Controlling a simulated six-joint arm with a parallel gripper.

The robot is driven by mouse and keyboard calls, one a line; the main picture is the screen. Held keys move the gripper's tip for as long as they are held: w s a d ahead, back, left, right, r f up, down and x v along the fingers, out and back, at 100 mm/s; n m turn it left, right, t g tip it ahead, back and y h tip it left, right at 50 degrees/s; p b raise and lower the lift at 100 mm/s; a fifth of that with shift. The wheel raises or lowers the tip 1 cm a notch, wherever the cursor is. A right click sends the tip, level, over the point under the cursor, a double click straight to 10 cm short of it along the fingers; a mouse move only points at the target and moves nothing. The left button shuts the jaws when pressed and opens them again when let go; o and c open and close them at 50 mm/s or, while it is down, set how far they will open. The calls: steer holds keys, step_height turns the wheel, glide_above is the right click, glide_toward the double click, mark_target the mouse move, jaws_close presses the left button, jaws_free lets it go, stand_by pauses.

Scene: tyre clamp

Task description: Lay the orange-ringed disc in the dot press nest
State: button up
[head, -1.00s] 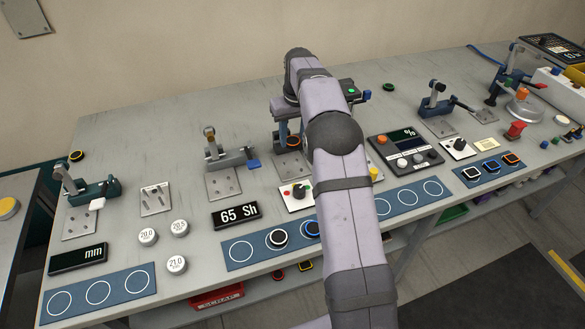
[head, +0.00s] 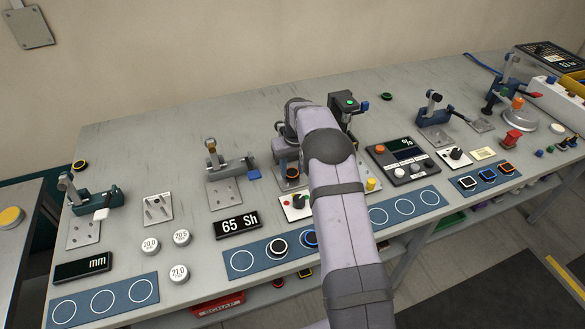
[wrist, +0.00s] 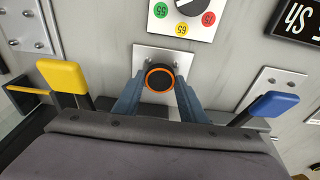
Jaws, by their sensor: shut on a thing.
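The orange-ringed disc (wrist: 160,79) is dark, with an orange rim, and sits between my gripper's fingertips (wrist: 159,88) in the wrist view. My gripper (head: 290,165) is shut on it. The disc (head: 292,173) also shows small in the head view, over a light metal plate (head: 284,185). The same plate shows around the disc in the wrist view (wrist: 148,54). The press nest is not distinguishable; the disc and fingers cover the middle of the plate. I cannot tell whether the disc touches anything below.
A knob panel (wrist: 183,16) with coloured number dots lies just beyond the plate. A yellow handle (wrist: 64,80) stands left of my gripper and a blue handle (wrist: 271,106) right of it. A press with a green button (head: 350,103) stands behind my arm. Black- and blue-ringed discs lie in front.

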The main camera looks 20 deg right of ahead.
mark_target(294, 177)
steer(key=shift+f, duration=0.35)
steer(key=shift+f, duration=0.2)
steer(key=o, duration=1.1)
steer(key=shift+o, duration=0.2)
steer(key=shift+r, duration=0.1)
step_height(294, 177, up, 12)
steer(key=s+b, duration=0.1)
steer(key=b, duration=0.2)
steer(key=shift+s, duration=0.4)
steer(key=shift+s+a+r, duration=0.1)
